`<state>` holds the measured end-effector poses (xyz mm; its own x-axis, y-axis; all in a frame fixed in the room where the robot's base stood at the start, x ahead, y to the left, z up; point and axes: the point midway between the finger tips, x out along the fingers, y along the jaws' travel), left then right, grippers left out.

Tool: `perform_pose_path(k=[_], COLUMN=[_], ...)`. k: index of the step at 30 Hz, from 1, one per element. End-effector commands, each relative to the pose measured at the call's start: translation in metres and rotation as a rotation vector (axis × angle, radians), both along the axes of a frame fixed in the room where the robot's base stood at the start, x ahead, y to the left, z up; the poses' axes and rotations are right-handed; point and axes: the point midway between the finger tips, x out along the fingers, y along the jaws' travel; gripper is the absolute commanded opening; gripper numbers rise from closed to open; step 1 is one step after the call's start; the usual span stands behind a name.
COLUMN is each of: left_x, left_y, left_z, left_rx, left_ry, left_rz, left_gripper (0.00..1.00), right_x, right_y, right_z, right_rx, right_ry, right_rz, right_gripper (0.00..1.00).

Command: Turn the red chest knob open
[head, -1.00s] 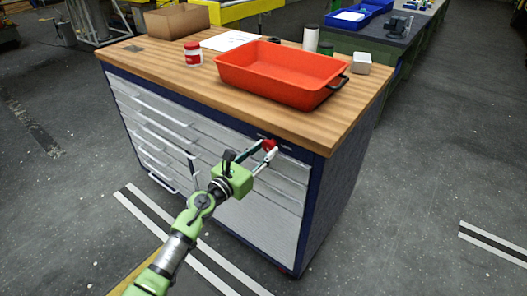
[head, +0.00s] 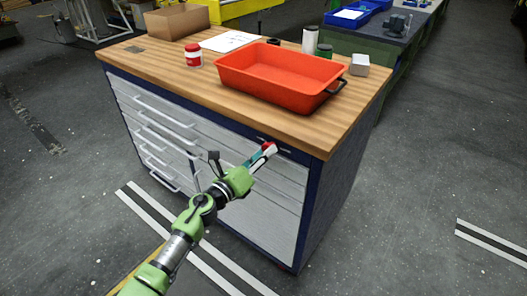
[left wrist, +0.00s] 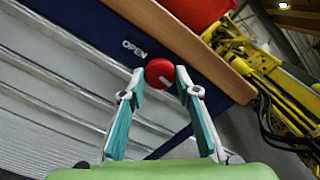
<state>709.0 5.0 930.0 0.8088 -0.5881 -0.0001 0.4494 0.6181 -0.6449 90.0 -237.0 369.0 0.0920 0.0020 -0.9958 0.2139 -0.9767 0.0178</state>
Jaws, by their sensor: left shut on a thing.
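The red knob (left wrist: 160,74) sits on the dark blue band of the chest (head: 225,165), just below the wooden top. In the left wrist view it is round and red, with a pale mark on its face and the word OPEN on the band to its left. My left gripper (head: 266,149) reaches the knob from the front. Its two fingertips (left wrist: 160,78) are on either side of the knob and shut on it. In the head view the fingers partly hide the knob. My right gripper is not in view.
An orange-red tray (head: 275,75) stands on the wooden top (head: 185,78), with a red and white jar (head: 193,55), a cardboard box (head: 177,21) and a small white box (head: 359,65). Drawers with white handles (head: 165,110) fill the left front.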

Motion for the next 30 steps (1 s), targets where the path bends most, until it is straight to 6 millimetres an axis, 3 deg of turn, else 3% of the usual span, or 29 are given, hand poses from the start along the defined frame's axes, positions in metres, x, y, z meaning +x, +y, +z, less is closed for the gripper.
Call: perform_pose_path(k=[18, 30], left_x=[0.000, 0.000], left_y=[0.000, 0.000], left_z=[0.002, 0.002], left_rx=[-0.465, -0.661], left_ry=[0.339, 0.481], left_rz=[0.001, 0.002], left_gripper=[0.08, 0.08], right_x=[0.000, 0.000], right_y=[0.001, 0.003], right_z=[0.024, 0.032], right_rx=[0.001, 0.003], right_ry=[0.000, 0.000], right_rz=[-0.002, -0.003], right_gripper=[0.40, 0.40])
